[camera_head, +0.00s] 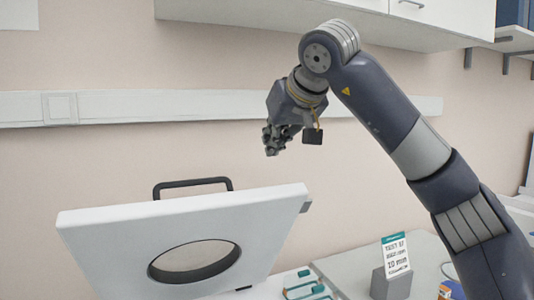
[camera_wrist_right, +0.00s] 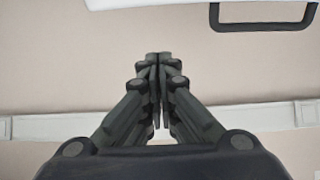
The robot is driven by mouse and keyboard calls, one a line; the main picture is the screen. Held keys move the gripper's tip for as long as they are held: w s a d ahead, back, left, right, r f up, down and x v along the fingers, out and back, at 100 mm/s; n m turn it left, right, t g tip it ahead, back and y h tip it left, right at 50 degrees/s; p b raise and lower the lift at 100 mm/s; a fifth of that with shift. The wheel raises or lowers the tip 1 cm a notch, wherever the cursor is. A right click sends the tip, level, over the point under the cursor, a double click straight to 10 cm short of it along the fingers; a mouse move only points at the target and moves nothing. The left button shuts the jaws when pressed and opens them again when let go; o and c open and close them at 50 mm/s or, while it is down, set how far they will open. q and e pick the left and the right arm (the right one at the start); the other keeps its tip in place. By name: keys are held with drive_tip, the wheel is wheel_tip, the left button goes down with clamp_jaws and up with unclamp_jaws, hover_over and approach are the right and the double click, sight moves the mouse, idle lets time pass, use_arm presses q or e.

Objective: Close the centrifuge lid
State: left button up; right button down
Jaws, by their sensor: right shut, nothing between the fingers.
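The centrifuge lid (camera_head: 110,236) is white with a round window (camera_head: 195,260) and a dark handle (camera_head: 192,185) along its top edge. It stands open, tilted up, at the lower left of the head view. The centrifuge body is out of view below. My right gripper (camera_head: 271,148) is above and to the right of the lid, in the air, apart from it. In the right wrist view the right gripper (camera_wrist_right: 158,115) is shut and empty. The lid's edge and handle (camera_wrist_right: 264,25) show at the top right of that view. My left gripper is not in view.
A sign in a grey stand (camera_head: 394,262) is on the bench to the right, beside a small orange and blue item (camera_head: 450,290). Teal-marked items (camera_head: 305,288) lie right of the lid. A wall rail (camera_head: 200,105) and white cabinets (camera_head: 250,12) are behind and above.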

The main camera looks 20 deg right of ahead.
drive_tip(key=x, duration=0.3)
drive_tip(key=shift+p, duration=0.4)
drive_tip(key=f+p, duration=0.1)
drive_tip(key=f, duration=0.1)
drive_tip(key=w+f+p, duration=0.1)
drive_tip(key=f, duration=0.2)
drive_tip(key=shift+w+f, duration=0.2)
drive_tip(key=shift+s+f, duration=0.1)
drive_tip(key=shift+s, duration=0.05)
drive_tip(key=shift+f, duration=0.15)
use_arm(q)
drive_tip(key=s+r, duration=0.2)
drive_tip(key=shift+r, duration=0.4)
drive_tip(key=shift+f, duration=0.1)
use_arm(e)
drive_tip(key=shift+s, duration=0.1)
